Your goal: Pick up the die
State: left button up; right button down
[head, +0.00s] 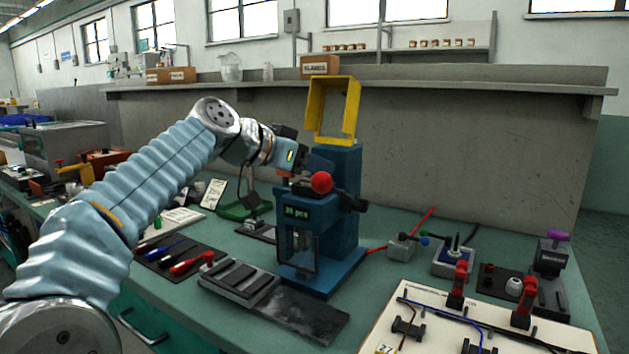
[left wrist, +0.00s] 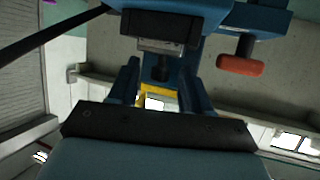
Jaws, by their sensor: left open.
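I cannot single out the die for certain in either view. A blue bench press (head: 345,215) with a red ball knob (head: 321,182) and a lit counter stands mid-bench. Behind a clear guard under its head is a small dark grey tool part. My left gripper (head: 308,163) is open beside the top of the press, its fingertips partly lost against it. In the left wrist view a dark block with a grey face (left wrist: 160,46) shows close ahead, and nothing is clearly held. My right gripper is not in view.
A dark tray with grey blocks (head: 240,280) lies before the press. A mat with screwdrivers (head: 165,257) is left of it. A white board with red clamps (head: 440,320) is at front right. A yellow frame (head: 333,108) tops the press column.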

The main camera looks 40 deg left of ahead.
pick_arm(q)
jog(key=shift+w+d+f, duration=0.15)
jog(key=shift+w+f, duration=0.05)
jog(key=shift+w, duration=0.25)
jog(key=shift+c, duration=0.3)
grip_shut()
jog(key=shift+r, duration=0.1)
